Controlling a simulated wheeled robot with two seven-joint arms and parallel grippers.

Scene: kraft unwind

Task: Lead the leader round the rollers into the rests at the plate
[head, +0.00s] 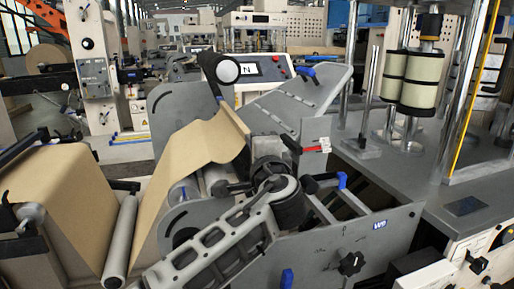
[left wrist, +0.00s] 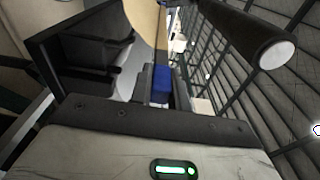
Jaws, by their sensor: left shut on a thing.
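The tan kraft leader (head: 188,150) rises from the front roller (head: 121,238) in a bent sheet to a dark bar (head: 229,99) along its upper edge. The sheet also shows in the left wrist view (left wrist: 143,18). My left gripper (head: 254,140) is shut at the near end of the bar; its fingertips are mostly hidden. The bar is held tilted above the grey side plates. Further rollers (head: 184,192) lie below the sheet, partly covered by it. My right gripper is out of view.
The kraft roll (head: 62,200) fills the left. A black cylinder with a white end (head: 228,70) stands close to the bar; a similar one shows in the left wrist view (left wrist: 250,38). A red part (head: 305,148) is right of my gripper. Posts and cream rolls (head: 420,80) stand right.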

